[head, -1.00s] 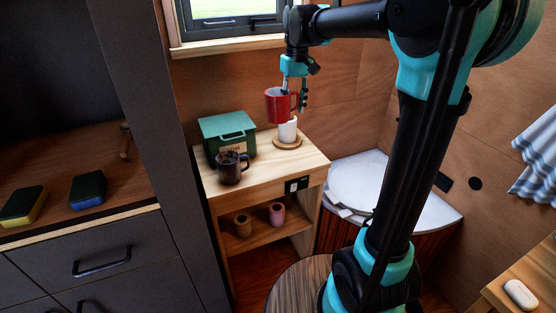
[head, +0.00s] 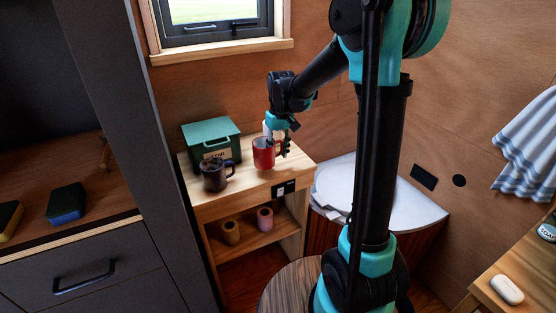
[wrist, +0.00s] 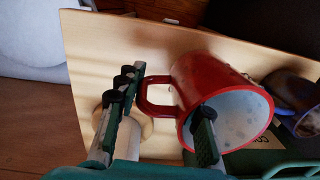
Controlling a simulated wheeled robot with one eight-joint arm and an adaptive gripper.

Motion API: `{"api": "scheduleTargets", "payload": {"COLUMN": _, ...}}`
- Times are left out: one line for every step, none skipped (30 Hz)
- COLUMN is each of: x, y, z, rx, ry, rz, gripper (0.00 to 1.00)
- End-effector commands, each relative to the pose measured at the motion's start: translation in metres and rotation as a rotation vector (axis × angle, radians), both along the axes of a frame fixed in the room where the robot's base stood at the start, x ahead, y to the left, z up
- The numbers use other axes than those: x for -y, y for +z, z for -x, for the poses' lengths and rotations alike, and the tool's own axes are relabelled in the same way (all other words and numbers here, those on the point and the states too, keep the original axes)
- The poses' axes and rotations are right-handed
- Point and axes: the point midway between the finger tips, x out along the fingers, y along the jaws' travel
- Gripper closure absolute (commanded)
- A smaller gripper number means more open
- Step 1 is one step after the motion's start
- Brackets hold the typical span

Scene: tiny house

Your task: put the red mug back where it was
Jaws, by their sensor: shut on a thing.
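The red mug (head: 263,154) is upright, low at the top of the wooden shelf unit (head: 255,182), between the dark mug (head: 215,176) and the shelf's right side. I cannot tell whether its base touches the wood. My gripper (head: 279,147) is shut on it from above. In the wrist view, one finger of my gripper (wrist: 164,100) is inside the opening of the red mug (wrist: 203,80) and the other is outside, past the handle. A white cup (wrist: 128,138) on a round wooden coaster stands behind, mostly hidden in the head view.
A green lidded box (head: 212,137) stands at the back left of the shelf top, behind the dark mug. Two small rolls, one brown (head: 230,232) and one pink (head: 265,218), sit on the lower shelf. The shelf's front right corner is clear.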

Motion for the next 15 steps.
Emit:
{"api": "scheduleTargets", "payload": {"x": 0.000, "y": -0.007, "z": 0.000, "rx": 0.000, "ry": 0.000, "rz": 0.000, "gripper": 1.00}}
{"api": "scheduleTargets", "payload": {"x": 0.000, "y": -0.011, "z": 0.000, "rx": 0.000, "ry": 0.000, "rz": 0.000, "gripper": 1.00}}
{"api": "scheduleTargets", "payload": {"x": 0.000, "y": -0.017, "z": -0.001, "rx": 0.000, "ry": 0.000, "rz": 0.000, "gripper": 1.00}}
{"api": "scheduleTargets", "payload": {"x": 0.000, "y": -0.021, "z": 0.000, "rx": 0.000, "ry": 0.000, "rz": 0.000, "gripper": 1.00}}
{"api": "scheduleTargets", "payload": {"x": 0.000, "y": -0.025, "z": -0.001, "rx": 0.000, "ry": 0.000, "rz": 0.000, "gripper": 1.00}}
{"api": "scheduleTargets", "payload": {"x": 0.000, "y": -0.029, "z": 0.000, "rx": 0.000, "ry": 0.000, "rz": 0.000, "gripper": 1.00}}
{"api": "scheduleTargets", "payload": {"x": 0.000, "y": -0.031, "z": 0.000, "rx": 0.000, "ry": 0.000, "rz": 0.000, "gripper": 1.00}}
{"api": "scheduleTargets", "payload": {"x": 0.000, "y": -0.032, "z": 0.000, "rx": 0.000, "ry": 0.000, "rz": 0.000, "gripper": 1.00}}
{"api": "scheduleTargets", "payload": {"x": 0.000, "y": -0.033, "z": 0.000, "rx": 0.000, "ry": 0.000, "rz": 0.000, "gripper": 1.00}}
{"api": "scheduleTargets", "payload": {"x": 0.000, "y": -0.034, "z": 0.000, "rx": 0.000, "ry": 0.000, "rz": 0.000, "gripper": 1.00}}
{"api": "scheduleTargets", "payload": {"x": 0.000, "y": -0.034, "z": 0.000, "rx": 0.000, "ry": 0.000, "rz": 0.000, "gripper": 1.00}}
{"api": "scheduleTargets", "payload": {"x": 0.000, "y": -0.034, "z": 0.000, "rx": 0.000, "ry": 0.000, "rz": 0.000, "gripper": 1.00}}
{"api": "scheduleTargets", "payload": {"x": 0.000, "y": -0.033, "z": 0.000, "rx": 0.000, "ry": 0.000, "rz": 0.000, "gripper": 1.00}}
{"api": "scheduleTargets", "payload": {"x": 0.000, "y": -0.033, "z": 0.000, "rx": 0.000, "ry": 0.000, "rz": 0.000, "gripper": 1.00}}
{"api": "scheduleTargets", "payload": {"x": 0.000, "y": -0.033, "z": 0.000, "rx": 0.000, "ry": 0.000, "rz": 0.000, "gripper": 1.00}}
